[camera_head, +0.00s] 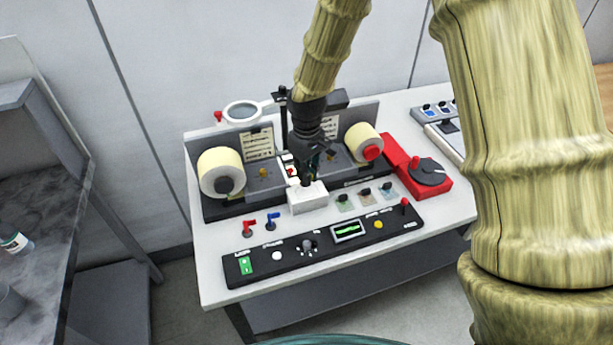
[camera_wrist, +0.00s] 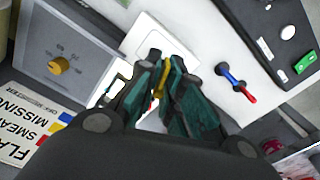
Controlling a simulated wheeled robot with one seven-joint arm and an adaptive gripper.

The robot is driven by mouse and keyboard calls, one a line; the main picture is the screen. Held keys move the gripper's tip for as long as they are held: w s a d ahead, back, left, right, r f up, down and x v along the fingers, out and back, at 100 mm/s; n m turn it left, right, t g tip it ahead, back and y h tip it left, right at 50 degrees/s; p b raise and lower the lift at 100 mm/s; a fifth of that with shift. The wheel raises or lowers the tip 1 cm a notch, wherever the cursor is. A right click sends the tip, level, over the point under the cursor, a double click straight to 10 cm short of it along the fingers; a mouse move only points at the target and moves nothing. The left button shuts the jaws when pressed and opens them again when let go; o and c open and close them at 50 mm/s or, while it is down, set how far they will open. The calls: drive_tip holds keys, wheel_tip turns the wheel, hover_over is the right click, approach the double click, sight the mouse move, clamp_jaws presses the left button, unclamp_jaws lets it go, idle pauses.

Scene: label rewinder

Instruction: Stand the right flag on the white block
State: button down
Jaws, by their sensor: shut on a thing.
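My gripper (camera_head: 306,176) is shut and points down over the white block (camera_head: 308,201). In the wrist view its fingers (camera_wrist: 162,85) are closed on a thin yellow piece, which looks like a yellow flag (camera_wrist: 162,80). The lower end of the yellow piece is hidden, so I cannot tell whether it touches the block. The white block (camera_wrist: 150,42) also shows beyond the fingertips. A red flag (camera_head: 248,226) and a blue flag (camera_head: 272,219) stand on the table left of the block. They also show in the wrist view, blue (camera_wrist: 229,76) and red (camera_wrist: 248,96).
A sign (camera_wrist: 28,128) with colour marks reads in part "MISSING" and "SMEAR". A black control panel (camera_head: 300,257) lies in front. Label rolls (camera_head: 221,172) flank the block at the back. Small coloured samples (camera_head: 344,203) lie right of the block; a red dispenser (camera_head: 428,190) stands beyond.

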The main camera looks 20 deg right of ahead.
drive_tip(key=shift+f+p, duration=0.5)
drive_tip(key=shift+f, duration=0.7)
drive_tip(key=shift+f, duration=0.15)
drive_tip(key=c, duration=1.6)
unclamp_jaws()
drive_tip(key=shift+o, duration=0.2)
drive_tip(key=shift+r+b, duration=2.25)
drive_tip(key=shift+r, duration=3.9)
drive_tip(key=shift+r, duration=0.1)
